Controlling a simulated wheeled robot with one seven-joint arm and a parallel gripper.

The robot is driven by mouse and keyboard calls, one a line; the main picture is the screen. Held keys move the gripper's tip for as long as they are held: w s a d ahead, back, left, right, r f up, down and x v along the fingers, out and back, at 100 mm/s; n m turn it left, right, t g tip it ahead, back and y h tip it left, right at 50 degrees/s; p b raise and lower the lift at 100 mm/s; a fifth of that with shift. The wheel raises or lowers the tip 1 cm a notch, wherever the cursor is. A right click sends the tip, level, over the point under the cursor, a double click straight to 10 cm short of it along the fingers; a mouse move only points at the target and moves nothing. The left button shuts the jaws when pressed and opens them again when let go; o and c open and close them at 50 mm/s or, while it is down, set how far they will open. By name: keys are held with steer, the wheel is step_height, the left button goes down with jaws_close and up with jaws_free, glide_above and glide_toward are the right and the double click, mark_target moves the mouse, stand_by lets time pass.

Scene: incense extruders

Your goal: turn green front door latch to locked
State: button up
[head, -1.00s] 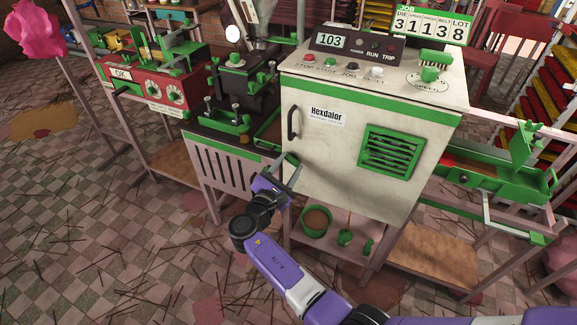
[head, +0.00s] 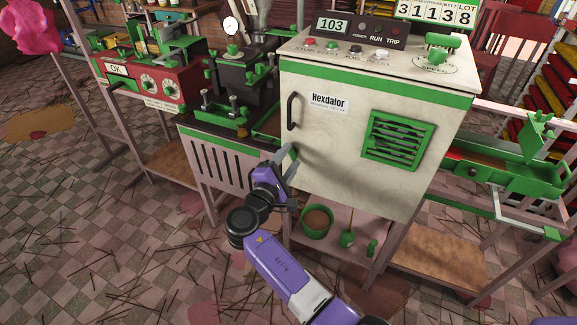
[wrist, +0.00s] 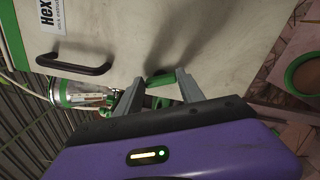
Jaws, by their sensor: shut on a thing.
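The white front door (head: 335,165) of the Hexdalor cabinet is closed, with a dark handle (head: 291,111) on its left side. My gripper (head: 284,156) is at the door's lower left edge, below the handle. In the wrist view, my gripper (wrist: 160,82) has its two grey fingers reaching to the door, shut on the green latch. The handle (wrist: 74,65) is up and left of the fingers in the wrist view.
A green vent (head: 397,139) is on the door's right half. A green pot (head: 317,221) stands on the shelf below. A dark press (head: 240,85) stands left of the cabinet, and a green-edged conveyor (head: 510,170) extends right. Thin sticks litter the tiled floor.

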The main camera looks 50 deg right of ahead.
steer(key=m+b, duration=0.4)
steer(key=shift+f+m+b, duration=0.3)
steer(key=shift+f+m, duration=0.1)
steer(key=m+b, duration=0.4)
steer(key=shift+r+m, duration=0.15)
steer(key=shift+m, duration=0.15)
steer(key=o, duration=1.4)
steer(key=shift+c, duration=0.2)
steer(key=v, duration=0.7)
steer(key=shift+s+a, duration=0.2)
steer(key=shift+a, duration=0.15)
